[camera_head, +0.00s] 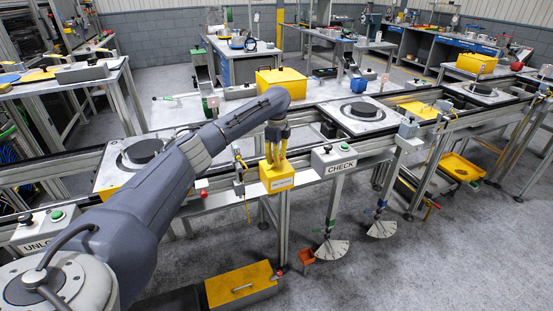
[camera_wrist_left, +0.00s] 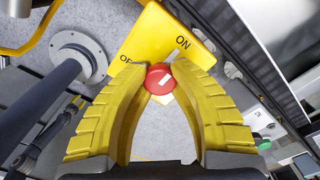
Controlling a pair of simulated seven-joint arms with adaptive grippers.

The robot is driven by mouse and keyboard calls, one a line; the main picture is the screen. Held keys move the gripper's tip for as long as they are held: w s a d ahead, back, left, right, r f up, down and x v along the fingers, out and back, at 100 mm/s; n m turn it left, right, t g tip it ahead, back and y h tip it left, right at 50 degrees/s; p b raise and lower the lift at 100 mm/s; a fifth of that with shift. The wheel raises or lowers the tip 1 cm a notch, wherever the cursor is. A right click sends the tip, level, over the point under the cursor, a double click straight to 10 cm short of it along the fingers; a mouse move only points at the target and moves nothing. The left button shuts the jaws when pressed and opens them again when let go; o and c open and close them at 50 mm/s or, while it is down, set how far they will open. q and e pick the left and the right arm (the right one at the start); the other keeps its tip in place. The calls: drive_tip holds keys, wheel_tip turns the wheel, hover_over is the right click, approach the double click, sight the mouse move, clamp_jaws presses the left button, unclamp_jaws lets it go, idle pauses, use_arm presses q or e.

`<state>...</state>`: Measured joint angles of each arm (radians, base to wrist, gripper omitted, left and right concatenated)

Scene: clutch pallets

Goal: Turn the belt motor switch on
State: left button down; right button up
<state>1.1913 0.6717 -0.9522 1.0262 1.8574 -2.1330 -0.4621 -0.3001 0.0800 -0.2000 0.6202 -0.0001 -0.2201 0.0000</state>
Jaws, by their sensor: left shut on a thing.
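The belt motor switch is a yellow box (camera_head: 278,181) on the front rail of the conveyor. In the left wrist view the yellow box (camera_wrist_left: 150,38) carries the labels ON and OFF and a round red knob (camera_wrist_left: 159,79) with a white mark. The mark slants up and to the right, roughly toward the ON side. My left gripper (camera_head: 277,157) reaches down to the box from above. In the wrist view its yellow fingers (camera_wrist_left: 160,88) are closed around the red knob, one on each side. My right gripper is not in view.
A CHECK button box (camera_head: 334,160) is right of the switch. An UNLO… button box (camera_head: 42,232) is at the lower left. Pallets with black discs (camera_head: 361,110) sit on the conveyor. A yellow bin (camera_head: 281,80) stands behind, and a yellow toolbox (camera_head: 240,286) lies below.

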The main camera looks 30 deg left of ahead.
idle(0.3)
use_arm(q)
drive_tip(key=c, duration=1)
unclamp_jaws()
drive_tip(key=shift+o, duration=0.2)
wheel_tip(320, 180, up, 12)
drive_tip(key=shift+f, duration=0.1)
